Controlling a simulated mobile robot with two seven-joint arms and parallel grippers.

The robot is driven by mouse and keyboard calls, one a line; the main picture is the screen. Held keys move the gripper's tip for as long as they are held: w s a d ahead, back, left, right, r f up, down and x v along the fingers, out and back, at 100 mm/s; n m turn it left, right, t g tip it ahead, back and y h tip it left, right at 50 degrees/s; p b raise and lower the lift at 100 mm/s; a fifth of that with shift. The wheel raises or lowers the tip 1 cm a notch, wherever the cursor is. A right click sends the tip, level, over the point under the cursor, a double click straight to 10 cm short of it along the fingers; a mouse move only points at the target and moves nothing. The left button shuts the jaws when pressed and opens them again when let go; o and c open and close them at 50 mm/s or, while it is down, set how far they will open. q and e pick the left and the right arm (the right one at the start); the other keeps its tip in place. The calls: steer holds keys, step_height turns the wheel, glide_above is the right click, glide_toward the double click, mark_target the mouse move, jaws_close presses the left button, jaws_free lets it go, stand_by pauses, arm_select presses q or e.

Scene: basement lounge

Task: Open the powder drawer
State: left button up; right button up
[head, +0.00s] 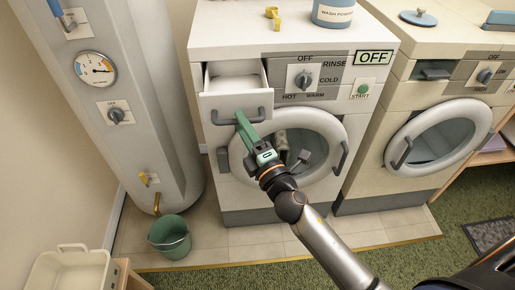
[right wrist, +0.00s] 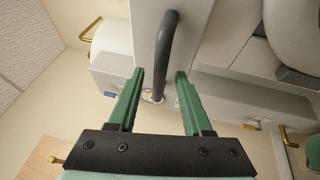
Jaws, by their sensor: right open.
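The powder drawer (head: 230,104) is at the upper left of the near washing machine's front (head: 330,100). It stands pulled out, and its pale inside shows from above. Its dark grey bar handle (head: 222,121) runs across the drawer front. My green right gripper (head: 241,117) is at this handle, overlapping its middle. In the right wrist view the handle (right wrist: 167,50) reaches down between the two fingertips (right wrist: 160,75). The fingers are apart, with gaps beside the handle; I cannot tell whether either touches it. My left gripper is not in view.
The machine's round door (head: 335,125) is behind my right gripper. A yellow scoop (head: 272,14) and a blue washing powder tub (head: 333,13) stand on top. A boiler (head: 110,100) and green bucket (head: 170,240) are at left. A second machine (head: 430,135) stands right.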

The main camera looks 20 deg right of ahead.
steer(key=b+v, duration=0.3)
steer(key=v, duration=0.7)
steer(key=shift+s, duration=0.25)
steer(key=s+f+m+g+p, duration=0.3)
steer(key=s+f+m+g, duration=0.2)
steer(key=f+m, duration=0.4)
steer(key=s+f+m+g+p, duration=0.3)
steer(key=s+f+m+g, duration=0.2)
steer(key=f, duration=0.9)
steer(key=s+m, duration=0.3)
steer(key=m, duration=0.1)
steer(key=shift+s+f+g+p, duration=0.3)
steer(key=shift+f+g, duration=0.1)
